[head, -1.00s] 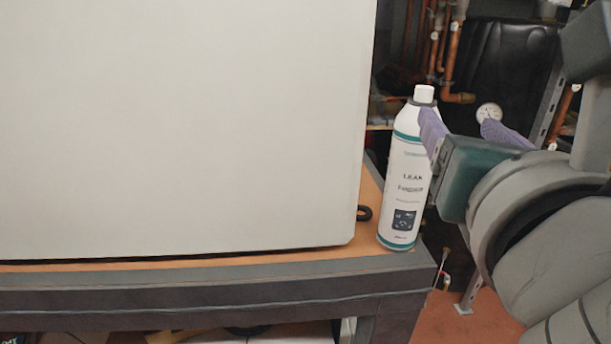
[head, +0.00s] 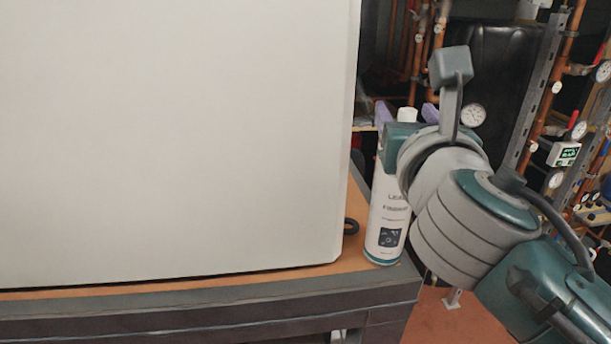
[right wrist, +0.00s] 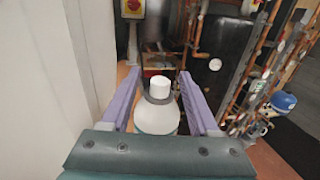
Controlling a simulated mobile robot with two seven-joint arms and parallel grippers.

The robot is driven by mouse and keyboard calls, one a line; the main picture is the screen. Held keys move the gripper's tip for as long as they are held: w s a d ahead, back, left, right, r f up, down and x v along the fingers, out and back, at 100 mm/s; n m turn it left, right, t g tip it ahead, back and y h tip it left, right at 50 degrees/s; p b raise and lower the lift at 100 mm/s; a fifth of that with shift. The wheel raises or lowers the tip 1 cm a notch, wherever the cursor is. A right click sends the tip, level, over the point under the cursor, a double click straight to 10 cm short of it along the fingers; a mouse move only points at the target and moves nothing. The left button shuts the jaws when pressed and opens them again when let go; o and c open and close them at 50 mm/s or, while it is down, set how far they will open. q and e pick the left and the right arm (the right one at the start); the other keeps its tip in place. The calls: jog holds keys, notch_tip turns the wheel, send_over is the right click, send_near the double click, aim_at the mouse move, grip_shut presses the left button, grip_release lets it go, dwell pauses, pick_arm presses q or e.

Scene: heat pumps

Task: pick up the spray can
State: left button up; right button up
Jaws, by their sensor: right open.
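The spray can (head: 388,222) is white with a teal band at its base and a white cap. It stands upright on the right end of the workbench (head: 290,282). My right gripper (head: 406,110) is at the can's upper part and hides much of it in the head view. In the right wrist view the can (right wrist: 158,112) stands between the two purple fingers of my right gripper (right wrist: 158,90), which is open. A gap shows between each finger and the cap. My left gripper is not in view.
A large pale casing (head: 180,130) stands on the bench just left of the can. A small black ring (head: 351,226) lies between them. Copper pipes (head: 425,45) and gauges (head: 473,115) are behind and to the right. The bench edge is close to the can.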

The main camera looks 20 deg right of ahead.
jog(key=shift+c, duration=0.4)
grip_shut()
dwell(0.9)
